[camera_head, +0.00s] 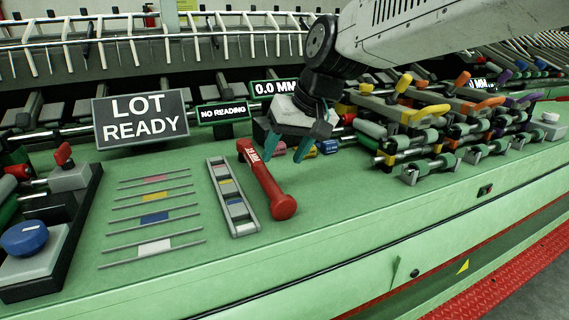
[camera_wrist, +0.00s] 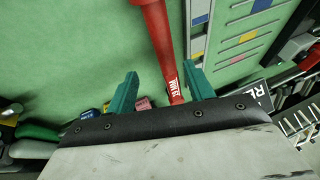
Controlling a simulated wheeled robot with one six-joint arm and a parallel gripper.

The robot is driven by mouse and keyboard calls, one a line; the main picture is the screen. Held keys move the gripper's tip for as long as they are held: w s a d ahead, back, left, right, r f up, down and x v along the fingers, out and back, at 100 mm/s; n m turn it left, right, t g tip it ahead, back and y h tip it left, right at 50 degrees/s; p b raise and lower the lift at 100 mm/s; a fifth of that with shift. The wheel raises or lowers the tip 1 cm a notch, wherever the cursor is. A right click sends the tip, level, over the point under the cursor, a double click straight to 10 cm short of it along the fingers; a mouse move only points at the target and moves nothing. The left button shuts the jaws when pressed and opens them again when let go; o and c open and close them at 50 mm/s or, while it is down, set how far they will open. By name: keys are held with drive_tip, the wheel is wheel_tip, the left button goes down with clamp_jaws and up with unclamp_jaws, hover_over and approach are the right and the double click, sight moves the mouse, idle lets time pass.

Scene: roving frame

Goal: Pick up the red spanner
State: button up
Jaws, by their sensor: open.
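The red spanner (camera_head: 266,181) lies on the green bench top, its round head toward the near side. Its far end carries a white size label that I cannot read surely. In the head view my gripper (camera_head: 286,152), with teal fingers, is just right of that far end. In the wrist view the spanner (camera_wrist: 157,35) runs down from the top, and its labelled end shows between the two fingers of my gripper (camera_wrist: 163,78), nearer the right one. The jaws are open with nothing held. I cannot tell the height of the fingertips over the bench.
A grey slotted tray (camera_head: 233,198) lies close left of the spanner. Coloured strips between thin rails (camera_head: 153,218) are further left. A "LOT READY" sign (camera_head: 140,118) and a "NO READING" display (camera_head: 222,111) stand behind. Several coloured-handled tools (camera_head: 430,140) crowd the right. The front bench top is clear.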

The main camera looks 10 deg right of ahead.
sight(268, 174)
drive_tip(key=x, duration=0.8)
drive_tip(key=shift+w+a+r, duration=0.25)
drive_tip(key=shift+a+r, duration=0.05)
drive_tip(key=shift+a, duration=0.1)
drive_tip(key=shift+r, duration=0.1)
clamp_jaws()
